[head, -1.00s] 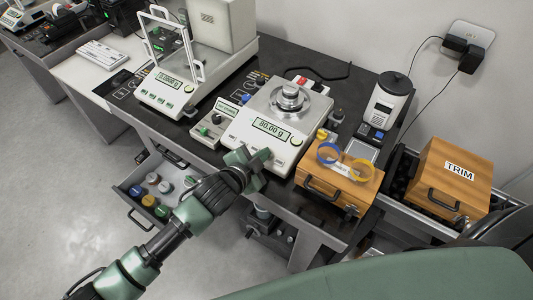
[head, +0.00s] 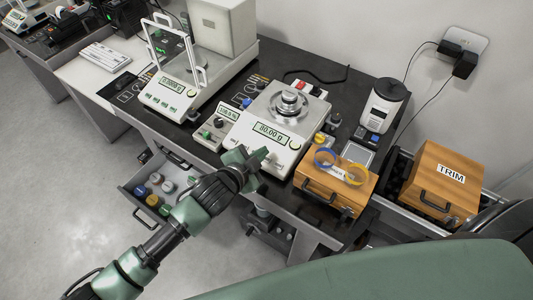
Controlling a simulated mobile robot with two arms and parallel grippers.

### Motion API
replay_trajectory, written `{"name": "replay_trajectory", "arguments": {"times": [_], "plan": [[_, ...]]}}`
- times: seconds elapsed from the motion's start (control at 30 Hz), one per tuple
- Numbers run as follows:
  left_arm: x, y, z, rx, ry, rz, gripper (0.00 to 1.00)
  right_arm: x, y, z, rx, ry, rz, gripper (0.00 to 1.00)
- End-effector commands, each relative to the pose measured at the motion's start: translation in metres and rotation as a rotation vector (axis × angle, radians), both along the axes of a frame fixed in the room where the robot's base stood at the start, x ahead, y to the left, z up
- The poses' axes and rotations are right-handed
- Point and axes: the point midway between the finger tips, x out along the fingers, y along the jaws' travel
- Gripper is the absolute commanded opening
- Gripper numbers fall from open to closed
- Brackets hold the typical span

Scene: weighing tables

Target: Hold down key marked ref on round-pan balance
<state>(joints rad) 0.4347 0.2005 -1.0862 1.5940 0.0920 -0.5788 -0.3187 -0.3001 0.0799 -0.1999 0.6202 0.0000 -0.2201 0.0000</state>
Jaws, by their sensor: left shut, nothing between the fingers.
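The round-pan balance (head: 294,124) stands on the dark table in the head view, with a metal weight (head: 290,101) on its pan. Its display (head: 271,132) reads 80.00 g. My left gripper (head: 262,156) is shut and empty at the balance's front edge, over the front panel below the display. It hides part of the key row, so the key marked ref cannot be made out. I cannot tell whether the fingertips touch a key. My right gripper is not in view.
A caged balance (head: 172,95) and a small grey control box (head: 215,127) stand to the left. A wooden case (head: 313,190) with blue and yellow rings sits right of the gripper. An open drawer (head: 130,190) with coloured jars is below left. A TRIM box (head: 440,183) is at right.

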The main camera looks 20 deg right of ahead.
Motion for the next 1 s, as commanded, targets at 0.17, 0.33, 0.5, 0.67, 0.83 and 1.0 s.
{"name": "replay_trajectory", "arguments": {"times": [0.17,0.33,0.5,0.67,0.83,1.0], "plan": [[-0.003,0.004,0.021,0.001,0.000,0.001,0.00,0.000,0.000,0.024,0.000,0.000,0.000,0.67],[-0.004,0.006,0.023,0.001,0.000,0.001,0.00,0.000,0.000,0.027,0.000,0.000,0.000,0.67],[-0.004,0.006,0.022,0.001,0.000,0.001,0.00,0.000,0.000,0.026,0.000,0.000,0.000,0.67],[-0.004,0.006,0.022,0.001,0.000,0.001,0.00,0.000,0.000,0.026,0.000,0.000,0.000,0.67],[-0.005,0.006,0.022,-0.003,0.006,0.005,0.00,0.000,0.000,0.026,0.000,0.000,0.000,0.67],[-0.023,0.026,0.025,-0.063,0.133,0.127,0.00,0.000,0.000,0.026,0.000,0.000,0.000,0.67]]}}
